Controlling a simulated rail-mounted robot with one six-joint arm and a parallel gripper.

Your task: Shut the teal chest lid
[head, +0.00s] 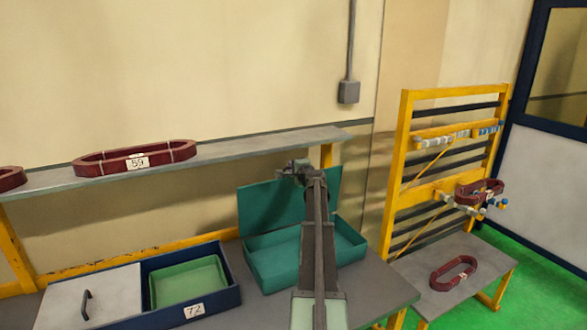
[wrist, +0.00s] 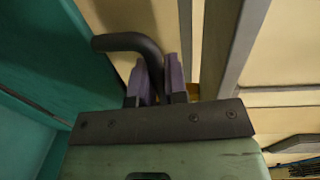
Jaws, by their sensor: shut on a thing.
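The teal chest (head: 272,268) stands on the grey bench with its lid (head: 262,207) raised upright at the back. The box part is open and its inside shows, partly hidden by my arm. My gripper (head: 302,170) is at the lid's upper right edge. In the wrist view, the fingers of my gripper (wrist: 160,82) are shut on a dark bent handle (wrist: 118,42). The teal lid (wrist: 45,60) fills the left of that view. Where the handle joins the lid is hard to see.
A navy box (head: 232,287) marked 72, with a green tray (head: 190,283) and a grey cover with a handle, stands left of the chest. A shelf (head: 235,152) behind carries a dark red coil (head: 110,161) marked 59. A yellow rack (head: 402,150) stands at right.

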